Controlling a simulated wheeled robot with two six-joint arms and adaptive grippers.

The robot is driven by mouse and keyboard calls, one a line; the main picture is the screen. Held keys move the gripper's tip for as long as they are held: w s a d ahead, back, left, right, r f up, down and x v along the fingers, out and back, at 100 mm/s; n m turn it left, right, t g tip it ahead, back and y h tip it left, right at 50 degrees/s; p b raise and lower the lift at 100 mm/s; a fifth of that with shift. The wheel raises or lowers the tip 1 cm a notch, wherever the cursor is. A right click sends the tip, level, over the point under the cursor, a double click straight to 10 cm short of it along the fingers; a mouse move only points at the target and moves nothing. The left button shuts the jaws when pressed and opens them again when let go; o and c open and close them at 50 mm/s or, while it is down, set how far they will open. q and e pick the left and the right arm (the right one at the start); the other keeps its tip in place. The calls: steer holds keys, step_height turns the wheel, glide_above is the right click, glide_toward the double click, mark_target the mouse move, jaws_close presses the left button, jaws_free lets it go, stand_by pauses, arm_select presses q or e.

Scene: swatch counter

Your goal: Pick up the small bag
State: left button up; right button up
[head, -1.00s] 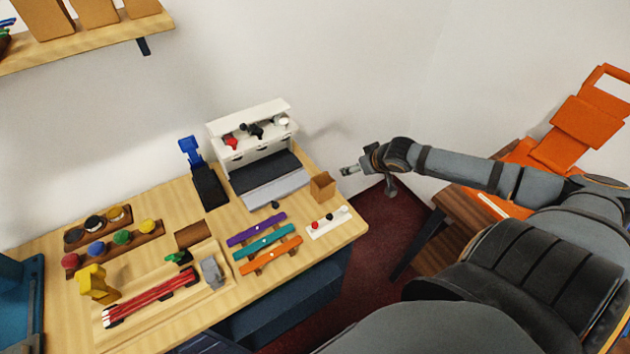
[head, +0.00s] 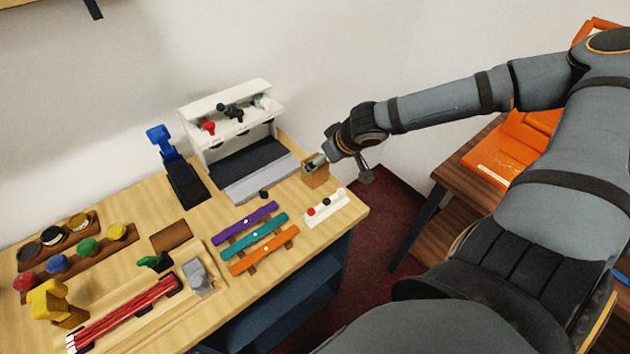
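The small brown paper bag (head: 316,180) stands upright on the wooden counter, near its right end and beside the grey-and-white machine. My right gripper (head: 315,163) reaches in from the right, with its fingertips at the top of the bag. The fingers cover part of the bag's upper edge. The view is too small to show whether they are around it, touching it or just above it, or how far apart they are. My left gripper is not in view.
The white machine (head: 228,108) with red and black knobs stands just left of the bag. A white strip with buttons (head: 325,209) lies in front of it. Coloured bars (head: 261,240) lie further left.

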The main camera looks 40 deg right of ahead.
mark_target(316, 178)
steer(key=shift+w+f+b, duration=0.25)
steer(key=shift+f+b, duration=0.2)
steer(key=shift+f, duration=0.05)
steer(key=b+x, duration=0.1)
steer(key=x, duration=0.1)
steer(key=b+x, duration=0.2)
steer(key=shift+s+a, duration=0.15)
steer(key=shift+a, duration=0.25)
steer(key=shift+w+f+b, duration=0.2)
steer(key=shift+w+b, duration=0.1)
steer(key=shift+s+r, duration=0.1)
steer(key=c, duration=0.8)
